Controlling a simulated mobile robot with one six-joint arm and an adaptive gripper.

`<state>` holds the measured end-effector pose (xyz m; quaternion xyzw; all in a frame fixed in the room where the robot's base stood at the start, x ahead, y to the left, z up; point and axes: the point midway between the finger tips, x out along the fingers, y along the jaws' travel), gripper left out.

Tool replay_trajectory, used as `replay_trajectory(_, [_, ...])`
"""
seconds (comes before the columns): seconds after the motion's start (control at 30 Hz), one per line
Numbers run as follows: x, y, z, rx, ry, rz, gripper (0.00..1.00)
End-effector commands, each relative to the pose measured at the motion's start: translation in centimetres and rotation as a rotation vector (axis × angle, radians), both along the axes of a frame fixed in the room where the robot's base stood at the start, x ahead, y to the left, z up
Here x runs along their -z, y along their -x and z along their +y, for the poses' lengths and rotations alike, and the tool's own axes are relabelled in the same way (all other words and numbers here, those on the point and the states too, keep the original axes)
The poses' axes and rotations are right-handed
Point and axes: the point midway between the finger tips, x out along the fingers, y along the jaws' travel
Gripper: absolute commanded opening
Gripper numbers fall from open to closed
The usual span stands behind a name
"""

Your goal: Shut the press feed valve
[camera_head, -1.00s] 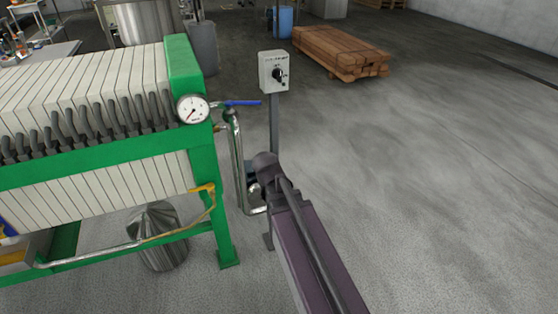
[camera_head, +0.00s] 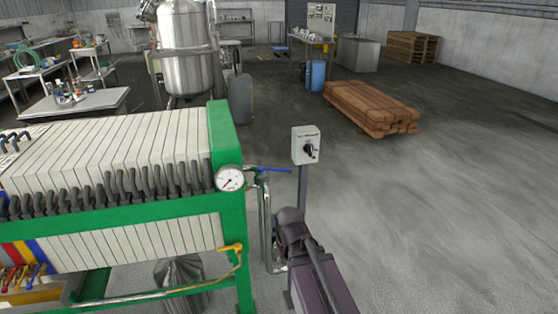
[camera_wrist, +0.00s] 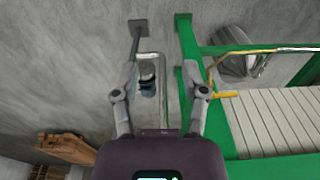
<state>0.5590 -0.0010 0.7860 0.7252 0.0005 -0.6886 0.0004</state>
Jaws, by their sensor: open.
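The press feed valve shows as a blue lever (camera_head: 275,169) beside the round gauge (camera_head: 229,178), at the right end of the green-framed filter press (camera_head: 238,215). The lever lies about level and points right, away from the press. A bent metal pipe (camera_head: 266,225) runs down below it. In the wrist view my gripper (camera_wrist: 164,68) is open and empty, its two fingers spread. The metal pipe (camera_wrist: 158,62) shows between and beyond them. I cannot make out the blue lever there. In the head view my arm hides my fingers and part of the pipe.
A grey switch box (camera_head: 306,145) stands on a post just right of the valve. A timber stack (camera_head: 372,107) lies farther back. A steel tank (camera_head: 186,50) stands behind the press. The floor to the right is clear.

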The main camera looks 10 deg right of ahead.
Motion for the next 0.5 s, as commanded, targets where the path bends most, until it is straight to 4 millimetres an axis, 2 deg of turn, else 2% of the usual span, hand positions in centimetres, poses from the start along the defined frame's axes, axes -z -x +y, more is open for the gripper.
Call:
replay_trajectory(0.03, [-2.1,0.1,0.0,0.0,0.0,0.002,0.56])
replay_trajectory(0.5, [-11.2,0.8,0.0,0.002,0.001,0.018,0.56])
